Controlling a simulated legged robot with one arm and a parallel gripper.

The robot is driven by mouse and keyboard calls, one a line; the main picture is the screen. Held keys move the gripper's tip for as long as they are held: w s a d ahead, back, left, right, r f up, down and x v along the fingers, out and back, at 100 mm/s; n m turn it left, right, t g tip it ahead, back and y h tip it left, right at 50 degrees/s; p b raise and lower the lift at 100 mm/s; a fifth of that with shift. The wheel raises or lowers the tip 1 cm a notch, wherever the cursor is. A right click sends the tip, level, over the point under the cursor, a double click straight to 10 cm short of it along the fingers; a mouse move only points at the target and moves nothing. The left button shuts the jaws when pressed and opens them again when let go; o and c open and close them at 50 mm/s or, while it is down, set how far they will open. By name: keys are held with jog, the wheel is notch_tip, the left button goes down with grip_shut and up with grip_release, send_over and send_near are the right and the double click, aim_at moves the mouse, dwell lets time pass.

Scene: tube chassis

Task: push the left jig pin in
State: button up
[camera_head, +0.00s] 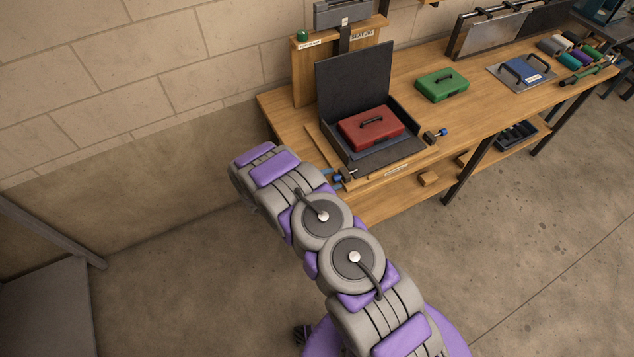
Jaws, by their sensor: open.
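The left jig pin (337,178) shows as small blue parts beside a dark block at the front left corner of the black open case (352,88). It is partly hidden behind my arm, and I cannot tell how far in it sits. The right jig pin (444,132) has a blue knob and sticks out of a dark block at the case's right side. A red box (371,127) with a black handle lies in the case. My arm reaches up and left in front of the bench. I cannot make out my gripper; the arm's far end is hidden behind its own links.
The wooden bench (290,118) runs along the wall to the upper right. A green box (441,85) and a grey plate with a blue box (526,70) stand on it. A wooden post with a green button (302,36) rises behind the case. Floor in front is clear.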

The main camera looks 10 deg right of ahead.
jog(key=p+v, duration=0.1)
jog(key=v, duration=1.6)
jog(key=shift+a, duration=0.2)
jog(key=shift+c, duration=0.2)
